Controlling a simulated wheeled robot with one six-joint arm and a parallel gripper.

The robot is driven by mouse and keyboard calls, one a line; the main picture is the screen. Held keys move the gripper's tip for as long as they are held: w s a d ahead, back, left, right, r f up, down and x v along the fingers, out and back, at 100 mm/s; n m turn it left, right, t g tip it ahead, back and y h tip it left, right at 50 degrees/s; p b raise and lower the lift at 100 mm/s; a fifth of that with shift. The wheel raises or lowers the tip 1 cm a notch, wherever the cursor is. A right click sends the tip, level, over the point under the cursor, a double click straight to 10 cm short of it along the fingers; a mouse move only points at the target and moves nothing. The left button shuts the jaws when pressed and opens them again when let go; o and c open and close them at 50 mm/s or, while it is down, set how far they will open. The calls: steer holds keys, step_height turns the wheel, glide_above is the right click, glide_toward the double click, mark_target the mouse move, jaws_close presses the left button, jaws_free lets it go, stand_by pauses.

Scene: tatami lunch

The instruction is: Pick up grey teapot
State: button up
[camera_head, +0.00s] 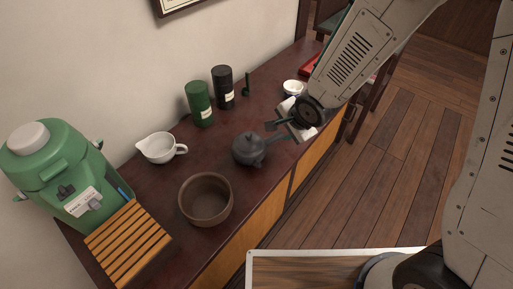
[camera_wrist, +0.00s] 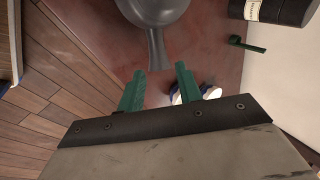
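The grey teapot (camera_head: 248,149) stands on the dark red counter, its side handle pointing right towards my gripper. In the wrist view the teapot (camera_wrist: 155,10) is cut off by the top edge, and its handle (camera_wrist: 156,47) points down at my gripper. My gripper (camera_head: 280,132) is just right of the teapot. In the wrist view its two green fingers (camera_wrist: 160,72) are apart, with the handle's end at the opening between their tips. Nothing is visibly held. I cannot tell whether the fingers touch the handle.
A brown bowl (camera_head: 206,200) stands in front of the teapot, a white pouring cup (camera_head: 158,148) to its left. Green (camera_head: 199,104) and black (camera_head: 223,88) canisters stand behind. A small white bowl (camera_head: 294,87) is farther back. A green dispenser (camera_head: 64,174) and slatted wooden board (camera_head: 128,244) are left.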

mark_target(270, 140)
steer(key=shift+m+y, duration=0.3)
steer(key=a+f, duration=0.2)
steer(key=f, duration=0.1)
steer(key=shift+w+a+f, duration=0.2)
steer(key=shift+a+f, duration=0.05)
steer(key=shift+x, duration=3.1)
steer(key=shift+s, duration=0.15)
jaws_close()
